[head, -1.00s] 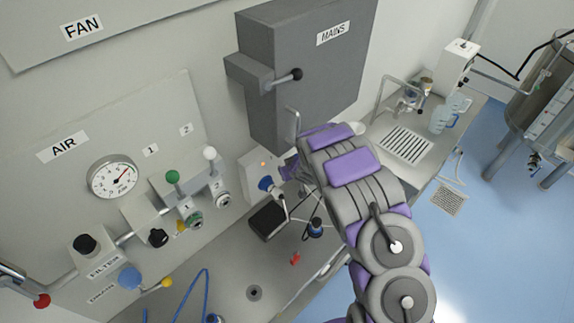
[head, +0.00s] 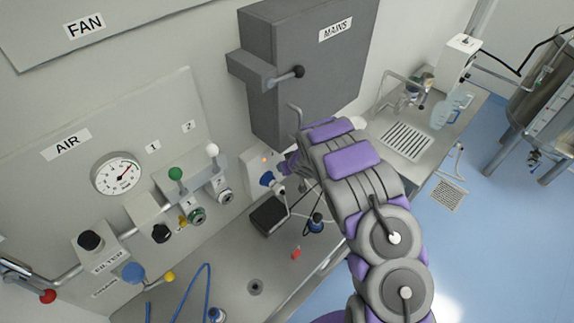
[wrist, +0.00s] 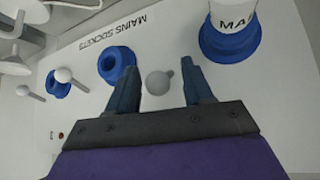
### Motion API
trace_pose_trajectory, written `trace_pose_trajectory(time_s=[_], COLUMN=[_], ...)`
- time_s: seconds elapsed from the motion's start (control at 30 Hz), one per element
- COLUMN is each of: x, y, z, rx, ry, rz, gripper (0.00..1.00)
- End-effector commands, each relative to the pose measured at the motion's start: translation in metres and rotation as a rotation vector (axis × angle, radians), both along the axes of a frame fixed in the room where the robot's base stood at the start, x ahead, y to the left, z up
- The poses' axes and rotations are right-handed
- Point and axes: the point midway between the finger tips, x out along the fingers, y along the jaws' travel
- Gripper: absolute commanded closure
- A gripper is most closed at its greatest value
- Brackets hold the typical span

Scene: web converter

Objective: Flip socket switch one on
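In the wrist view a white panel (wrist: 200,120) carries an upside-down "MAINS SOCKETS" label, blue sockets and small round-ended switch levers. My gripper (wrist: 160,70) is open, with its dark fingers on either side of a grey knobbed switch (wrist: 158,83). I cannot tell whether either finger touches it. Another switch (wrist: 64,75) is to the left, beside a blue socket (wrist: 117,65). A blue and white plug (wrist: 231,35) is at the upper right.
The grey MAINS box (head: 310,75) with its lever is above my arm. The air panel (head: 130,150) with gauge and valves is to the left. A metal bench (head: 240,265) lies below, holding a dark block (head: 268,216) and cables.

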Motion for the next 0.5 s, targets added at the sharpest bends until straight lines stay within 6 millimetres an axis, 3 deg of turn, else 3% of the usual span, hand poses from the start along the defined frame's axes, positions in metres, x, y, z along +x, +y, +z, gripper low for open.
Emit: trace_pose_trajectory(time_s=[0.27,0.5], x=[-0.002,-0.017], y=[-0.002,-0.009], z=[0.003,0.021], rx=[-0.001,-0.003], ry=[0.0,0.001], rz=[-0.001,-0.001], gripper=[0.49,0.49])
